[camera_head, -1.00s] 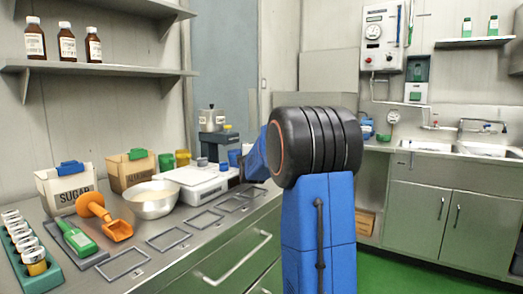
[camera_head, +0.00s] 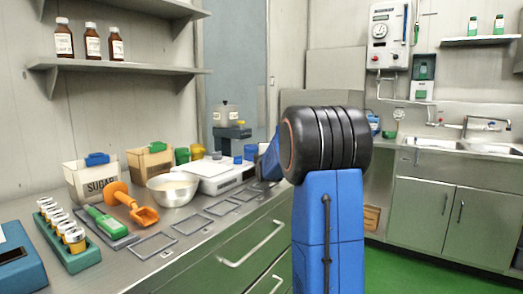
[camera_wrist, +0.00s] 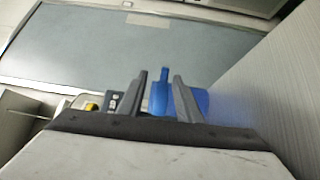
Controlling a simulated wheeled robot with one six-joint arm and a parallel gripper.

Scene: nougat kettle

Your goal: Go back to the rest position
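My gripper shows in the wrist view (camera_wrist: 161,76), its two dark fingers apart with a gap between them. A blue shape (camera_wrist: 160,92) shows in that gap, seemingly beyond the fingers; I cannot tell what it is or see any contact. In the head view my blue and black arm stands folded at the middle right, and my gripper is hidden behind it.
A steel counter (camera_head: 177,249) at left carries a sugar bin (camera_head: 92,180), steel bowl (camera_head: 172,190), orange scoop (camera_head: 135,207), white scale (camera_head: 216,177) and jar rack (camera_head: 72,250). A sink (camera_head: 440,143) stands at right. Green floor (camera_head: 395,278) is clear in front.

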